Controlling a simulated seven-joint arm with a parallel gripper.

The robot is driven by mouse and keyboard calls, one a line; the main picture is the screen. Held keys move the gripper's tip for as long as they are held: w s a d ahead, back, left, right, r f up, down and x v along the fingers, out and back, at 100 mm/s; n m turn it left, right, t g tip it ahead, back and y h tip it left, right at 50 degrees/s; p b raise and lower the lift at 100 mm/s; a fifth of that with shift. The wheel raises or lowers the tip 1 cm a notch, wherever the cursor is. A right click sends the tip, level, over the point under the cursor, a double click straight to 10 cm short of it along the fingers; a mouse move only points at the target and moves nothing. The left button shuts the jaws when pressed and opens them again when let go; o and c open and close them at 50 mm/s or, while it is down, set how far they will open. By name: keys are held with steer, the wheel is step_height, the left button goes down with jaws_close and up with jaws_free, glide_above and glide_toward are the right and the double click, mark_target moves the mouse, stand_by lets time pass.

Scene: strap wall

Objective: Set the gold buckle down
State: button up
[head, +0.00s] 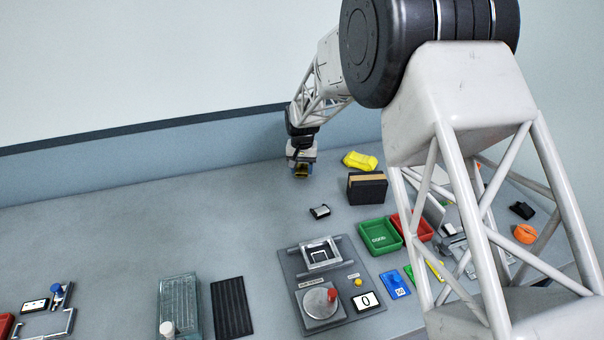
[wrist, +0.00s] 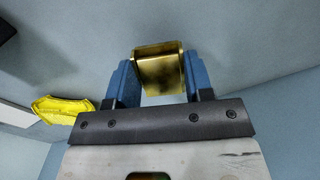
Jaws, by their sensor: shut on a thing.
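The gold buckle (wrist: 160,72) is a shiny, square-looking brass piece between the two blue fingers of my gripper (wrist: 159,82) in the wrist view. My gripper is shut on it, with a finger against each side. In the head view my gripper (head: 301,172) hangs near the back of the table by the wall, and the gold buckle shows small and dark at its tip. I cannot tell whether the buckle touches the table.
A yellow bundle (head: 360,160) lies right of my gripper, with a black and brown block (head: 367,188) in front of it. A small black and white piece (head: 320,211) lies nearer. Green (head: 380,237) and red trays (head: 413,226) stand further right. The table's back left is clear.

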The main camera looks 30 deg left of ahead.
mark_target(302, 168)
steer(key=shift+f, duration=1.15)
steer(key=shift+f, duration=0.15)
steer(key=o, duration=0.9)
steer(key=shift+o, duration=0.2)
step_height(302, 168, up, 12)
steer(key=shift+r, duration=0.15)
steer(key=shift+d, duration=0.1)
